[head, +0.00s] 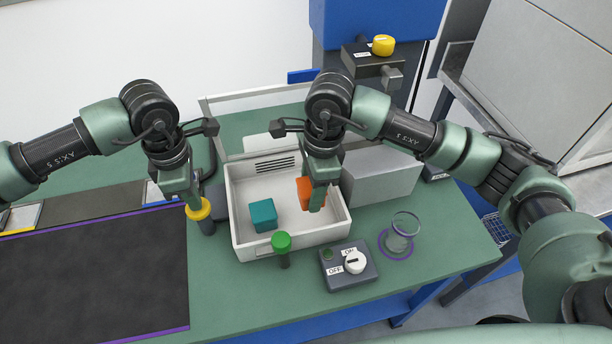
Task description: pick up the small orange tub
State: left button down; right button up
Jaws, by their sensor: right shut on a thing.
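The small orange tub (304,189) is in the head view, at the right side of the white box. My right gripper (317,204) reaches down into the box and is shut on the tub, covering part of it. I cannot tell whether the tub touches the box floor. My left gripper (193,205) points down left of the box, right at a yellow-topped dark piece (200,211). Its fingers are seen from the side, so I cannot tell whether they are open or shut.
The white box (238,228) also holds a teal cube (263,215). In front are a green-capped tube (282,243) and an ON/OFF switch box (348,267). A glass jar (403,226) stands at the right. A dark mat (95,275) covers the left.

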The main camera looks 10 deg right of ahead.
jog(key=s, duration=1.4)
jog(key=shift+s, duration=0.3)
jog(key=shift+r, duration=1.7)
jog(key=d+r, duration=0.5)
jog(key=d, duration=0.3)
jog(key=shift+d, duration=0.1)
jog(key=d+r, duration=0.5)
jog(key=d, duration=0.2)
jog(key=shift+d, duration=0.4)
